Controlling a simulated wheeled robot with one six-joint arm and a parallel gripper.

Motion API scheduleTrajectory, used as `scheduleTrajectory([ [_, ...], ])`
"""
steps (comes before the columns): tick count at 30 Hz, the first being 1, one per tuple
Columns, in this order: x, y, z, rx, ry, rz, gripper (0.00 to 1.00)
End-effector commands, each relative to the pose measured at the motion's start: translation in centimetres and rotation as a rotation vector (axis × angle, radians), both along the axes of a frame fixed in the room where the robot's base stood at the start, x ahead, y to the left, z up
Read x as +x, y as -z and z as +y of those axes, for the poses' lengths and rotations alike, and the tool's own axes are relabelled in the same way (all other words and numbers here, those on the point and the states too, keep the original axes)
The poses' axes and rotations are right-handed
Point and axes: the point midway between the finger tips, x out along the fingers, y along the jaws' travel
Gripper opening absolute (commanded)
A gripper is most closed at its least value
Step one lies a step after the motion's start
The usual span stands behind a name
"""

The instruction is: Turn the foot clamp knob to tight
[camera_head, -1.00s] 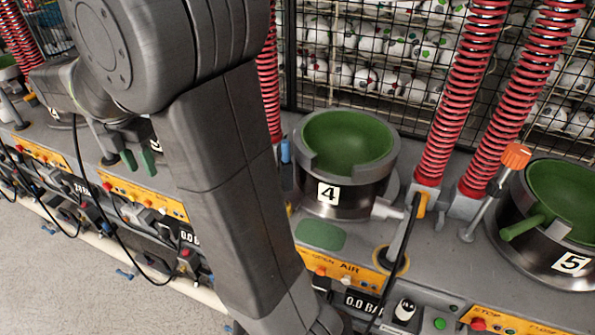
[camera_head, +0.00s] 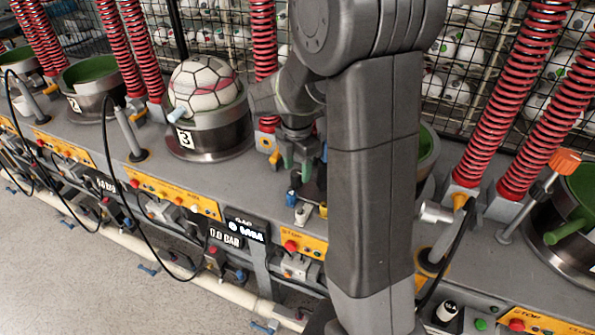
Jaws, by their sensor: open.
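My gripper (camera_head: 297,166) points down with two green fingertips, open and apart, with nothing seen between them. It hangs just right of press 3, above a small metal clamp-like fitting (camera_head: 304,212) with a blue knob (camera_head: 293,197) on the deck. The fingertips appear a little above that knob; contact cannot be told. An orange knob (camera_head: 565,161) on a tilted rod stands far right beside a green-lined bowl. I cannot tell for sure which of these is the foot clamp knob. My arm hides most of the press between.
Press 3's bowl (camera_head: 210,132) holds a white ball (camera_head: 202,85) close left of my gripper. Red springs (camera_head: 262,40) and a wire mesh rack of balls (camera_head: 465,75) stand behind. An orange button panel (camera_head: 305,242) and a black hose (camera_head: 130,190) lie along the front.

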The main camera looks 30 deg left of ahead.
Motion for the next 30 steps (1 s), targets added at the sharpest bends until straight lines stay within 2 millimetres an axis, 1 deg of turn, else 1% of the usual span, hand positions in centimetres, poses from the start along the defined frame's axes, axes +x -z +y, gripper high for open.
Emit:
scheduleTrajectory([
  [3,0.0,1.5,0.0,-0.002,0.000,0.001,0.50],
  [6,0.0,2.2,0.0,-0.001,0.000,0.000,0.50],
  [10,0.0,2.5,0.0,0.001,0.000,0.000,0.50],
  [16,0.0,2.5,0.0,0.001,0.000,0.000,0.50],
  [17,0.0,2.5,0.0,0.001,0.000,0.000,0.46],
  [21,0.0,2.5,0.0,0.001,0.000,0.000,0.19],
  [23,0.0,2.5,0.0,0.001,0.000,0.000,0.07],
  [24,0.0,2.5,0.0,0.001,0.000,0.000,0.06],
  [30,0.0,2.5,0.0,0.001,0.013,0.000,0.06],
])
